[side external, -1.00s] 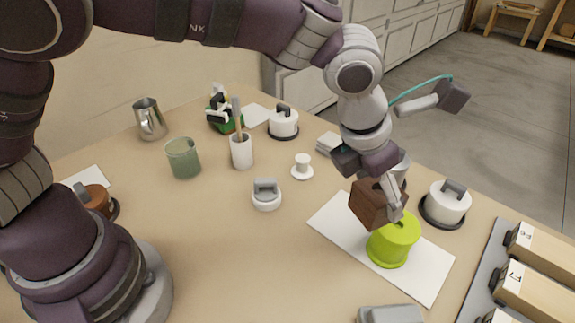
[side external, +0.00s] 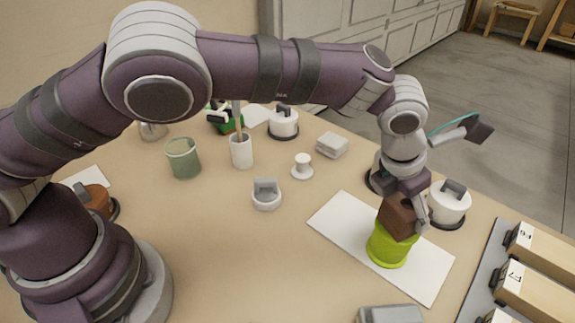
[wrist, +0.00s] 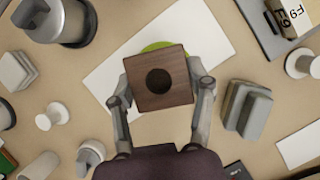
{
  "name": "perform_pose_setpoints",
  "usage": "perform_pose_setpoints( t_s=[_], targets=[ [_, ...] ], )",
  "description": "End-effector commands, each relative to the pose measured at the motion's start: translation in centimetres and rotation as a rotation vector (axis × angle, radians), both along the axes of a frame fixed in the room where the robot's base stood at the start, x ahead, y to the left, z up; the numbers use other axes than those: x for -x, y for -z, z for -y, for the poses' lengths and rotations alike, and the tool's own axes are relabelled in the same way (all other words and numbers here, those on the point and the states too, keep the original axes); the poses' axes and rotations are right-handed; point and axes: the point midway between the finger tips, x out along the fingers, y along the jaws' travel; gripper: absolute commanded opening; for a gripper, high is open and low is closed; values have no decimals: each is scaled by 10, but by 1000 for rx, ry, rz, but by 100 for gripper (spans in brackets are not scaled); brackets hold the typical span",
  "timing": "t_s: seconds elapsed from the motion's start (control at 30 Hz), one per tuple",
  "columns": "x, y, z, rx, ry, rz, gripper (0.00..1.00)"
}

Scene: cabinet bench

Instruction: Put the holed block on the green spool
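The holed block (side external: 397,217) is a brown wooden cube. In the wrist view (wrist: 140,92) its dark round hole faces the camera. My gripper (wrist: 160,88) has one finger against each side of it. The lime-green spool (side external: 388,250) stands upright on a white sheet, directly below the block. The block hides the spool's top in the side view, so I cannot tell whether the two touch. In the wrist view only a green sliver of the spool (wrist: 155,47) shows past the block's far edge. The block looks slightly tilted in the side view.
The white sheet (side external: 335,222) is bare left of the spool. A white lidded pot (side external: 447,207) stands close to the right of my gripper. Labelled wooden boxes (side external: 540,290) are at the lower right, and a grey item (side external: 390,314) is at the front edge.

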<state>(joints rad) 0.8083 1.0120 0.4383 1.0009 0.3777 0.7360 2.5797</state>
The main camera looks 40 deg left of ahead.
Motion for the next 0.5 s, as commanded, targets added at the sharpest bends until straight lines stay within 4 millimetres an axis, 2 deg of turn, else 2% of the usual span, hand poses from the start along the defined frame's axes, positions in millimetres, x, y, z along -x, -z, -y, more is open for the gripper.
perform_pose_setpoints(
  t_s=[0.03,0.2,0.5],
  targets=[
    [0,0,0,0,0,0,58],
    [0,0,0,0,0,0,80],
    [0,-1,0,0,0,1,80]
  ],
)
